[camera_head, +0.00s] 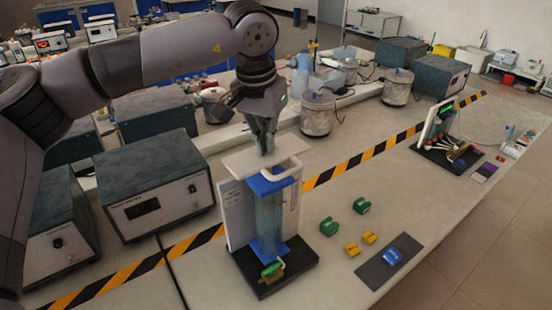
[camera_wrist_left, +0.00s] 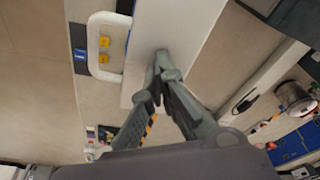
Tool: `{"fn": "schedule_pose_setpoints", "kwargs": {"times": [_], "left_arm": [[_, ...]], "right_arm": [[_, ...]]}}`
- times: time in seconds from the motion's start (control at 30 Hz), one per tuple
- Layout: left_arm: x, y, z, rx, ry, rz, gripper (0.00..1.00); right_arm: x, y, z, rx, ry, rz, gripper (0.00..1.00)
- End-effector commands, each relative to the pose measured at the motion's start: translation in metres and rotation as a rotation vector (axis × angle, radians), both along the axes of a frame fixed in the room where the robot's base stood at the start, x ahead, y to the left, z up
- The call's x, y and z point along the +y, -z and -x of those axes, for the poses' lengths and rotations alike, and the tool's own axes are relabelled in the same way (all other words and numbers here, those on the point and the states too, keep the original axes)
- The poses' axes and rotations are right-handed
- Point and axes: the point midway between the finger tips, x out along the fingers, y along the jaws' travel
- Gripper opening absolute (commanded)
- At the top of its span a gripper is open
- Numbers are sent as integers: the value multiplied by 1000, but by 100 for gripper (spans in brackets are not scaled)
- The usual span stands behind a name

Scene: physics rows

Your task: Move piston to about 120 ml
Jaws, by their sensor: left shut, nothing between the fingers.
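The piston apparatus stands upright on a black base (camera_head: 275,272), with a translucent blue cylinder (camera_head: 268,225) and a blue collar near its top. A white plate (camera_head: 240,163) and a white curved handle (camera_head: 292,172) are at the top; in the left wrist view the plate (camera_wrist_left: 185,30) lies behind my fingertips and the handle (camera_wrist_left: 97,68) is left of them. My left gripper (camera_head: 267,152) points down with its fingers shut and empty, just at or above the plate. I cannot tell whether it touches. The scale reading is too small to read. My right gripper is out of view.
Green blocks (camera_head: 330,226), yellow blocks (camera_head: 369,237) and a blue piece on a dark mat (camera_head: 372,272) lie right of the apparatus. A dark instrument box (camera_head: 155,190) stands at left.

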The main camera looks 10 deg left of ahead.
Motion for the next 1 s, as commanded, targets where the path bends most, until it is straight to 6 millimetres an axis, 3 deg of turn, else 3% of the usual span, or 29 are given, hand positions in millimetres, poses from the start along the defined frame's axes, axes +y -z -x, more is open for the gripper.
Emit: {"fn": "schedule_pose_setpoints", "kwargs": {"times": [0.2,0.37,1.0], "left_arm": [[0,8,0,1,0,0,0],[0,2,0,0,0,0,0],[0,-61,0,0,1,0,0]], "right_arm": [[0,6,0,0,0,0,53],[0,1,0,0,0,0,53],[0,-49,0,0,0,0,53]]}}
